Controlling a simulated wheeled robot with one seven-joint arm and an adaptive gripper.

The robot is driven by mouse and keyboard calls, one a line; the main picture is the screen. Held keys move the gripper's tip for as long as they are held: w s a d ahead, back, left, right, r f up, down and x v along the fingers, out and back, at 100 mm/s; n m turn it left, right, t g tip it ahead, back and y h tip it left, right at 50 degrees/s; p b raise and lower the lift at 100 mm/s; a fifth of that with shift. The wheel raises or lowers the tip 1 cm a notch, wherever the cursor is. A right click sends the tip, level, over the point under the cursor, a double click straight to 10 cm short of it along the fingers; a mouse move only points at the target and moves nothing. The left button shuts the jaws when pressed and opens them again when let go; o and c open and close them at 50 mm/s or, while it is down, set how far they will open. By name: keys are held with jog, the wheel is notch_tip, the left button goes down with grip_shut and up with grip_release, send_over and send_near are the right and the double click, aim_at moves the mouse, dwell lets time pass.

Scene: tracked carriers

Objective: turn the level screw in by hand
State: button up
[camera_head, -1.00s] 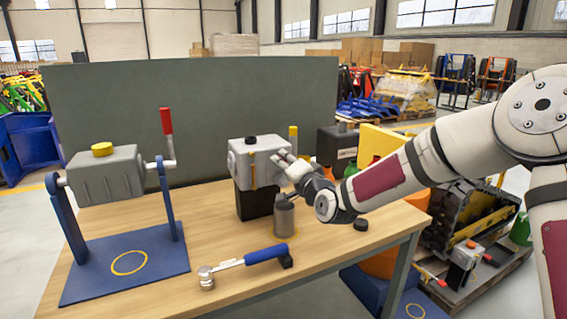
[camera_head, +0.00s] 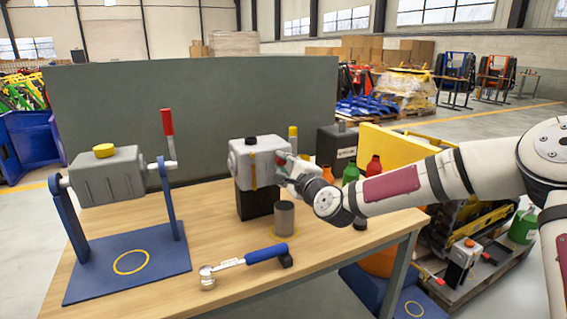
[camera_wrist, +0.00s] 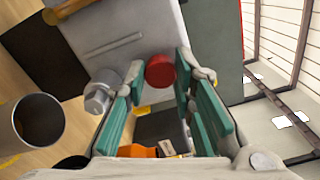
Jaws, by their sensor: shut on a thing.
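A grey gear housing (camera_head: 258,160) stands on a black block (camera_head: 257,203) on the bench. A round red screw head (camera_wrist: 160,71), which I take for the level screw, sits at the housing's right face; a bit of its red shows in the head view (camera_head: 281,158). My gripper (camera_wrist: 164,84) is at that face with its green-padded fingers on either side of the red head, shut on it. How deep the screw sits is hidden. A grey hex plug (camera_wrist: 101,92) is beside the left finger.
An open grey cup (camera_head: 284,217) stands on the bench below my gripper. A blue-handled ratchet (camera_head: 247,261) lies at the front edge. A blue stand (camera_head: 128,262) with another housing is at left. Bottles (camera_head: 350,174) stand behind my arm.

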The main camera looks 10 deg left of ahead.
jog(key=m, duration=0.5)
jog(key=shift+d+f, duration=0.1)
jog(key=m, duration=0.4)
jog(key=shift+m, duration=0.3)
jog(key=m, duration=0.9)
jog(key=shift+m+p, duration=0.3)
jog(key=shift+p, duration=0.1)
jog(key=o, duration=0.9)
jog(key=shift+o, duration=0.2)
